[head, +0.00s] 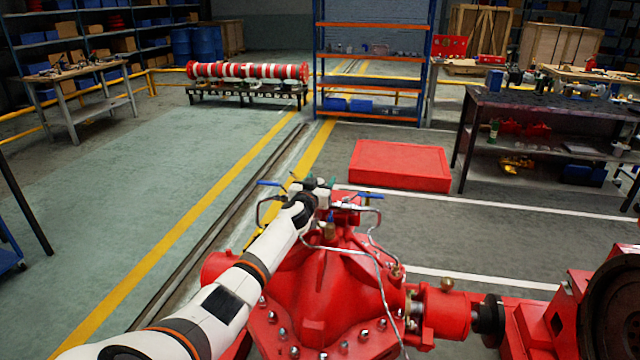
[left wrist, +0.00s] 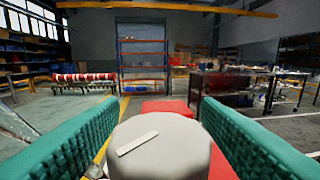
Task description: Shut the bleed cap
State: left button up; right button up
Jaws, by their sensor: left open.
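The bleed cap (left wrist: 160,148) is a round pale grey knob with a lighter bar on its top, low in the middle of the left wrist view. My left gripper (left wrist: 158,125) is open, with one green ribbed finger on each side of the cap. Gaps show between the fingers and the cap's upper part; lower contact cannot be told. In the head view my left gripper (head: 320,184) is at the top of the red pump casing (head: 320,285), and my wrist hides part of the cap area. My right gripper is in neither view.
Blue lever handles stick out left (head: 270,183) and right (head: 370,195) of my gripper. Thin metal pipes (head: 345,249) run down over the casing. A red flat box (head: 400,165) lies on the floor beyond, and a dark workbench (head: 540,115) stands at right.

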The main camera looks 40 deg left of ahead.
pick_arm(q)
jog(key=shift+w, duration=0.1)
jog(key=c, duration=1)
